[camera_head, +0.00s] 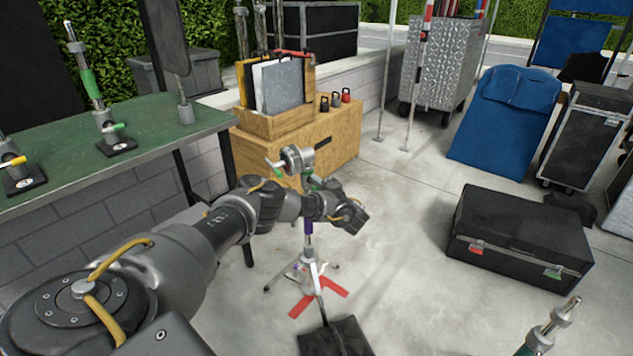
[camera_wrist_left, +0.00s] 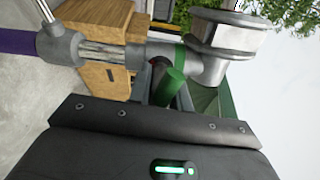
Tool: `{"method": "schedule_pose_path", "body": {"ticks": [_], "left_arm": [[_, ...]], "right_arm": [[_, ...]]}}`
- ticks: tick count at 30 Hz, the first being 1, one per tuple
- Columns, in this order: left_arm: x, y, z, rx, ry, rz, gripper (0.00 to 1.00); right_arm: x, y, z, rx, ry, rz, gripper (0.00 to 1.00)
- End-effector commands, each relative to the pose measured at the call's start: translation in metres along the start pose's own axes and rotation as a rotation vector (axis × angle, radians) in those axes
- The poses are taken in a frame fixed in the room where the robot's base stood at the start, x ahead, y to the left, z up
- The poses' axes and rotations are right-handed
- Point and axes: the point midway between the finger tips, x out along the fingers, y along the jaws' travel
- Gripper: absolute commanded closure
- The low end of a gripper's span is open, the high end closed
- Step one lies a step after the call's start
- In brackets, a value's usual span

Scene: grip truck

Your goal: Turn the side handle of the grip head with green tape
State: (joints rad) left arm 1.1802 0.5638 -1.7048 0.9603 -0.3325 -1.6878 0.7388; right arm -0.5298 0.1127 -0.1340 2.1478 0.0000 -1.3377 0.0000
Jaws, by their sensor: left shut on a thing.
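The grip head (camera_head: 297,158) is a round grey metal head on top of a light stand (camera_head: 308,262) with a purple band. In the left wrist view the grip head (camera_wrist_left: 228,35) shows large, with green tape (camera_wrist_left: 180,55) around its neck. A green-ended side handle (camera_wrist_left: 170,87) sticks out below the neck, toward my gripper. My left gripper (camera_head: 316,184) is at the stand's top, just below the head. In the wrist view its jaws (camera_wrist_left: 168,98) are shut on the side handle; the exact contact is partly hidden. My right gripper is not in view.
A green table (camera_head: 150,150) with several small stands is at the left. Wooden boxes (camera_head: 330,150) stand behind the grip stand. A black case (camera_head: 520,240) lies at the right, and a black sandbag (camera_head: 335,338) by the stand's foot. The floor between stand and case is clear.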

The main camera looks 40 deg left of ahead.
Motion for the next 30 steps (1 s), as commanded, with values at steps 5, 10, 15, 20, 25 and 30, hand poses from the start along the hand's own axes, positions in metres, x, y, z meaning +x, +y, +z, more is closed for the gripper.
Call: {"method": "schedule_pose_path", "body": {"ticks": [5,10,15,20,25,30], "left_arm": [[-0.001,-0.002,0.0,0.169,0.001,-0.001,1.0],[0.0,-0.002,0.0,0.33,0.001,-0.002,1.0],[-0.001,-0.002,0.0,0.492,0.0,-0.003,1.0],[0.0,-0.002,0.0,0.641,0.001,-0.004,1.0],[-0.001,-0.001,-0.001,0.787,0.001,-0.005,1.0],[0.0,-0.001,-0.001,0.907,0.001,-0.007,1.0]], "right_arm": [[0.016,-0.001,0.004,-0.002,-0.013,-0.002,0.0],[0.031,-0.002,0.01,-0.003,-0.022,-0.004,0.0],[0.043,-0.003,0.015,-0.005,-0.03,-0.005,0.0],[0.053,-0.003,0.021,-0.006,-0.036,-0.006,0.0],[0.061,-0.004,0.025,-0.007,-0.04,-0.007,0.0],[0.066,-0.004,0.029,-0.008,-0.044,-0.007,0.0]]}}
